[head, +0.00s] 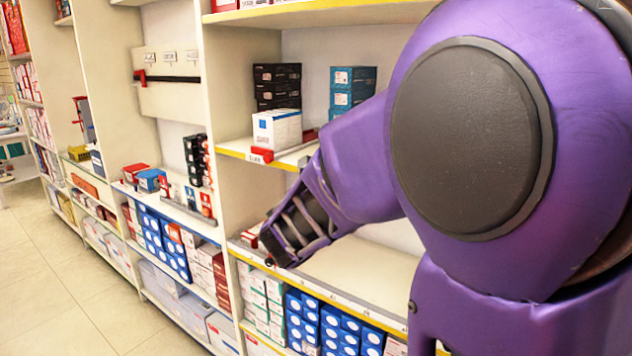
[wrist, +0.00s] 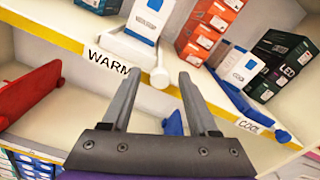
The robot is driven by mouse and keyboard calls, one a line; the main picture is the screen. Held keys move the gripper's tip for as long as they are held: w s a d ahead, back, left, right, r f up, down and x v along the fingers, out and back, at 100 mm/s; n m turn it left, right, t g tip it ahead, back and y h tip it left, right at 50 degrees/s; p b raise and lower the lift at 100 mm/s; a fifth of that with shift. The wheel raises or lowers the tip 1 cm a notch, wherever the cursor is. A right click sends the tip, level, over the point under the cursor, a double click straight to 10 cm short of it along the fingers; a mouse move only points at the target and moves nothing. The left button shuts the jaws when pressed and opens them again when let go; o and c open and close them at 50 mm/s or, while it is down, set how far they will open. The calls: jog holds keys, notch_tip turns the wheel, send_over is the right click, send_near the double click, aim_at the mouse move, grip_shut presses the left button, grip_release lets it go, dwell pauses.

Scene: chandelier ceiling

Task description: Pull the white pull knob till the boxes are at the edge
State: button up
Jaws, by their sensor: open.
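In the wrist view, the white pull knob (wrist: 160,78) is at the front end of a white slide (wrist: 124,47) that juts over the shelf's yellow edge, next to the "WARM" label. A white and blue box (wrist: 149,20) sits on that slide, back from the edge; its top is cut off. My gripper (wrist: 160,86) is open, with the knob showing between its fingertips. The knob appears apart from both fingers, but the depth is hard to judge. In the head view my purple arm reaches to the shelves and its fingers are not clear.
A red slide part (wrist: 28,93) lies left. In the head view, stocked shelves line the wall and the floor (head: 60,280) is clear.

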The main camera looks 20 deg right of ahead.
dwell(0.3)
grip_shut()
dwell(1.3)
